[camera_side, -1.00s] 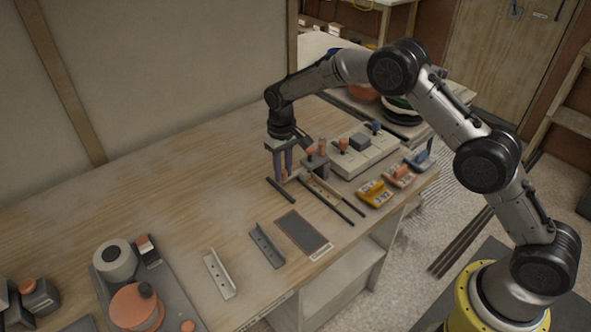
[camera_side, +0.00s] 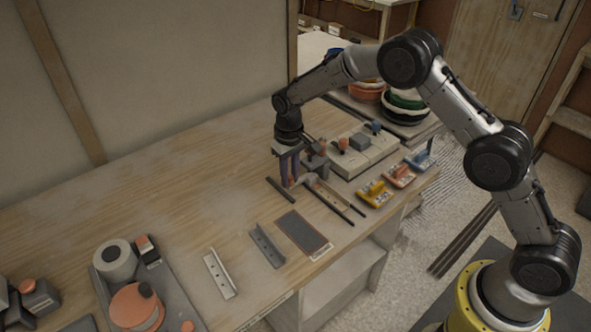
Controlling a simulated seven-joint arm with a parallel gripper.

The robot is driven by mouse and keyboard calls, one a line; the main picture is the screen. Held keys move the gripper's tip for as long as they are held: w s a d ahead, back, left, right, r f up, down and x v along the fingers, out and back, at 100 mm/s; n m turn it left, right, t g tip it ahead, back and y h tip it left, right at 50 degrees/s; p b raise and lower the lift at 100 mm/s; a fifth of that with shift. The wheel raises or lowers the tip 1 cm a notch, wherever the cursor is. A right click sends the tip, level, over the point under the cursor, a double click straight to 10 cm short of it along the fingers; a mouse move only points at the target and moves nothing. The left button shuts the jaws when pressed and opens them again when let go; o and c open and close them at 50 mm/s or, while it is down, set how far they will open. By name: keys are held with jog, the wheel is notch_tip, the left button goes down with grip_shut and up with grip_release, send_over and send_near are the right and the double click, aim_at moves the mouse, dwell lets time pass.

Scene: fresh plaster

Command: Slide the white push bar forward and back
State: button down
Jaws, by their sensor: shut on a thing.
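The push bar (camera_side: 308,179) shows as a small pale piece at the slide fixture, right of my fingertips. My gripper (camera_side: 291,183) points down at the fixture, its two dark fingers close together. It is shut on the bar, though the fingers cover the grasped part. The fixture has dark rails: a short one (camera_side: 280,190) lies left of the fingers, and a longer one (camera_side: 343,205) runs toward the table's front edge. A grey block stands close behind the gripper and is partly hidden.
A pale block unit (camera_side: 359,154) stands behind right. Yellow, orange and blue pieces (camera_side: 375,194) line the right front edge. A dark pad (camera_side: 303,233), a grey angle (camera_side: 267,246) and a white angle (camera_side: 219,273) lie in front. The back left tabletop is clear.

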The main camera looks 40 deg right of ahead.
jog(key=shift+s, duration=1.25)
jog(key=shift+w, duration=2.8)
jog(key=c, duration=0.7)
grip_release()
